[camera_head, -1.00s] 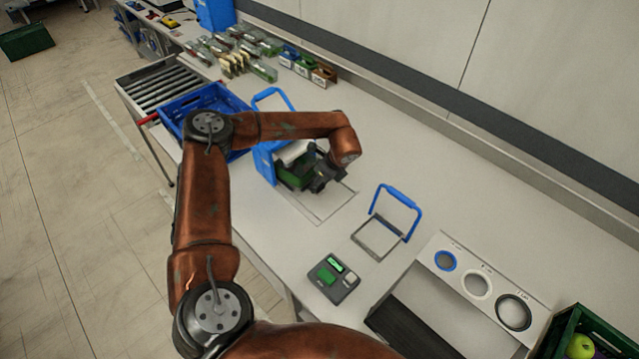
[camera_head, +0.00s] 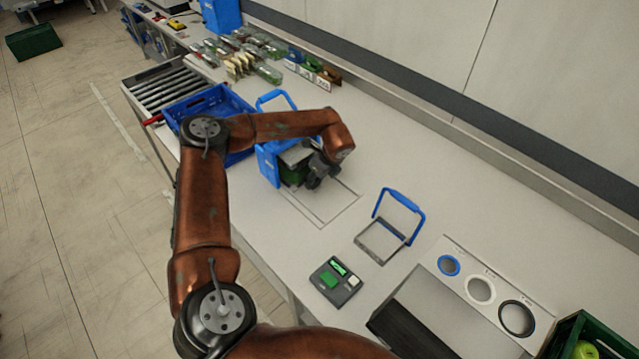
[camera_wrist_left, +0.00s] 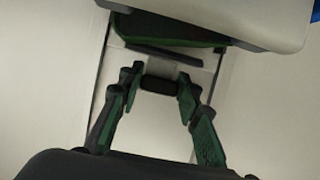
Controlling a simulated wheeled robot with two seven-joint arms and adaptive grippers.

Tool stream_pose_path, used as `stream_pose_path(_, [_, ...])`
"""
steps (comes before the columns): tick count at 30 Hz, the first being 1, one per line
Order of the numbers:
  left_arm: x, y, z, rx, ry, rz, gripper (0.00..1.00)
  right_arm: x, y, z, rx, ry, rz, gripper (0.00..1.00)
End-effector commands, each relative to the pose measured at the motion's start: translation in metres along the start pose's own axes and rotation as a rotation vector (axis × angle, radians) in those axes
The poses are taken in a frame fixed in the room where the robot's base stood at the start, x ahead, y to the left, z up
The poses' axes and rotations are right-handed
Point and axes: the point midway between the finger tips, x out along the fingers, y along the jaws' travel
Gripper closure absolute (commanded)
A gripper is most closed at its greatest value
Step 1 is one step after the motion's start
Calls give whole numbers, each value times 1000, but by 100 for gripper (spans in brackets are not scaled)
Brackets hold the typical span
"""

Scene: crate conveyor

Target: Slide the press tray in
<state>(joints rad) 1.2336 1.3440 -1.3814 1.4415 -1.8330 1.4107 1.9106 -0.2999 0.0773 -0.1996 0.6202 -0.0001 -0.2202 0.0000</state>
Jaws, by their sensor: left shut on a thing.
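The blue press (camera_head: 267,165) with its raised blue lever (camera_head: 276,98) stands on the bench beyond my left gripper. The dark green press tray (camera_head: 292,176) sits mostly under the press's grey upper part. In the left wrist view the tray (camera_wrist_left: 170,32) shows only its near part, the rest hidden under the pale press body (camera_wrist_left: 262,20). My left gripper (camera_head: 318,178) is at the tray's near side, shut on its black handle bar (camera_wrist_left: 158,85). My right gripper is not in view.
A blue crate (camera_head: 212,101) stands left of the press beside the roller conveyor (camera_head: 165,84). To the right are a blue-handled frame (camera_head: 378,241), a grey button box (camera_head: 335,284) and a panel with round holes (camera_head: 481,289).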

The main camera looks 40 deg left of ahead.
Motion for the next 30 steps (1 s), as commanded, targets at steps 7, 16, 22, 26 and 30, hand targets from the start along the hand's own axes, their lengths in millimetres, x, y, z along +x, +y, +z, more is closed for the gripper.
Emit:
stream_pose_path(7, [0,0,6,-4,-12,-1,66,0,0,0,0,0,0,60])
stream_pose_path(16, [0,0,4,-2,-8,0,51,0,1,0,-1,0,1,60])
stream_pose_path(22, [-1,0,3,-2,-7,0,51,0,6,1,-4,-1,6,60])
stream_pose_path(26, [-11,0,3,-3,-7,-1,51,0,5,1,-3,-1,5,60])
stream_pose_path(30, [-36,-1,3,-3,-7,-3,51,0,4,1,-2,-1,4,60])
